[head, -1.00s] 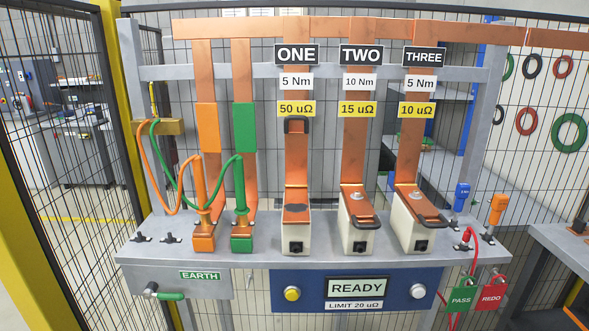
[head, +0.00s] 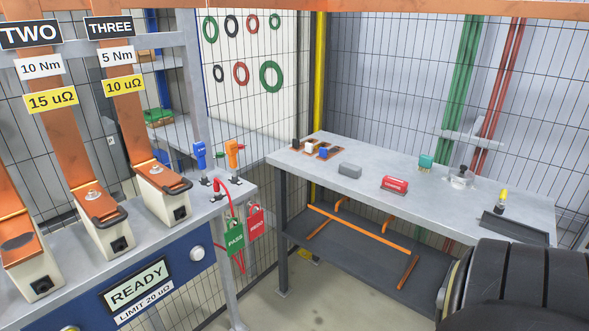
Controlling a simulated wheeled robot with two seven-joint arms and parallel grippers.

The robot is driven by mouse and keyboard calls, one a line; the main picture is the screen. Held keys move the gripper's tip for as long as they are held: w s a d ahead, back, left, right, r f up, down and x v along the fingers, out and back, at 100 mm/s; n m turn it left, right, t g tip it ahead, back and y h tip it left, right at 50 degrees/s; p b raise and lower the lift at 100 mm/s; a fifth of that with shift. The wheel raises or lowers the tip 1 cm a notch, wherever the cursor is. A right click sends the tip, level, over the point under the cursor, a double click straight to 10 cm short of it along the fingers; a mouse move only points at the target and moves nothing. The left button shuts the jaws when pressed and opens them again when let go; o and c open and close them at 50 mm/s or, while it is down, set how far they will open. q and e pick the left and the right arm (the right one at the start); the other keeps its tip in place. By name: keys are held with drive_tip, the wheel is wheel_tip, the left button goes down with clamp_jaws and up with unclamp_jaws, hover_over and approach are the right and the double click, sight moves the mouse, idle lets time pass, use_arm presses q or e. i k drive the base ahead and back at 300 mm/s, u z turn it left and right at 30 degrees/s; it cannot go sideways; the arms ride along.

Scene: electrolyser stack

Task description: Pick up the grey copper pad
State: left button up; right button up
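A small grey block (head: 349,171), which looks like the grey copper pad, lies on the grey side table (head: 440,203) in the head view. It sits left of a red labelled block (head: 394,184) and apart from it. Neither of my grippers shows in this view, so their state cannot be seen. A large dark ribbed part, probably of my own arm, fills the lower right corner.
The table also holds a copper-coloured tray (head: 323,151) with small blocks, a green block (head: 425,161), a clear dish (head: 461,177), a yellow-topped bottle (head: 502,196) and a dark tray (head: 515,227). The busbar bench (head: 200,213) stands left, with mesh fencing behind.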

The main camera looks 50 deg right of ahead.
sight(351, 171)
drive_tip(key=z, duration=2.65)
drive_tip(key=i, duration=1.15)
